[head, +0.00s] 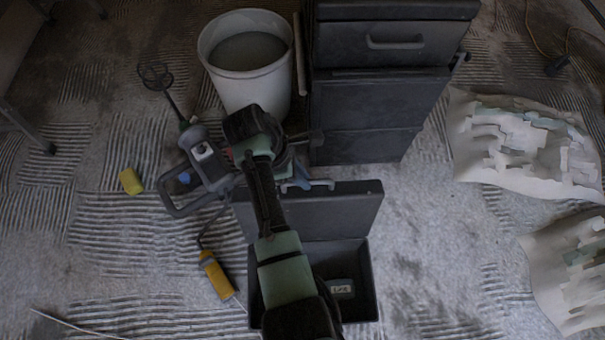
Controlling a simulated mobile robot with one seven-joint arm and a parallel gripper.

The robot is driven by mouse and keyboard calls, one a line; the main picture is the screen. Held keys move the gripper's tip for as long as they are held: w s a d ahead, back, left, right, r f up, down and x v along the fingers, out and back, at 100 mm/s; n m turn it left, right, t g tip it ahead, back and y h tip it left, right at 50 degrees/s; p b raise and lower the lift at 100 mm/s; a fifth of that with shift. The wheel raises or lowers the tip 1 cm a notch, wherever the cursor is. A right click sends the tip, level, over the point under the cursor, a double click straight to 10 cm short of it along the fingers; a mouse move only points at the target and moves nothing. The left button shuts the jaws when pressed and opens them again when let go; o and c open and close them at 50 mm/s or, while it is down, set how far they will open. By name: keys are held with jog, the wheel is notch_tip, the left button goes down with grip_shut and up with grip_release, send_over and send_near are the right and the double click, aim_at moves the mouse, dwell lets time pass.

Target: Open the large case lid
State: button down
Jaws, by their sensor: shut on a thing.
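The large dark grey case (366,270) stands open on the floor at the bottom middle of the head view. Its lid (350,212) stands raised at the back, roughly upright, with a light-edged handle (322,184) on its upper edge. My arm crosses in front of the left part of the case and lid. My gripper (298,180) is at the lid's upper edge, beside the handle, and shut on the lid; its fingertips are mostly hidden. Inside the case a small white label (342,289) shows.
A stack of dark toolboxes (365,115) stands close behind the lid. A white bucket (247,90), a mixer drill (195,175), a yellow sponge (131,181) and a yellow-handled roller (215,275) are left. Crumpled sheets (525,150) lie right; floor between is clear.

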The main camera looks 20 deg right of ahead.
jog(key=shift+s+a+r+p, duration=0.1)
jog(key=shift+s+r+p, duration=0.3)
jog(key=shift+p, duration=0.65)
jog(key=s+p, duration=0.1)
jog(key=p, duration=0.1)
jog(key=s+t+p, duration=0.1)
jog(key=p, duration=0.1)
jog(key=shift+s+a+r, duration=0.2)
jog(key=shift+s, duration=0.05)
jog(key=s+p, duration=0.3)
jog(key=shift+a+f, duration=0.15)
jog(key=shift+a, duration=0.2)
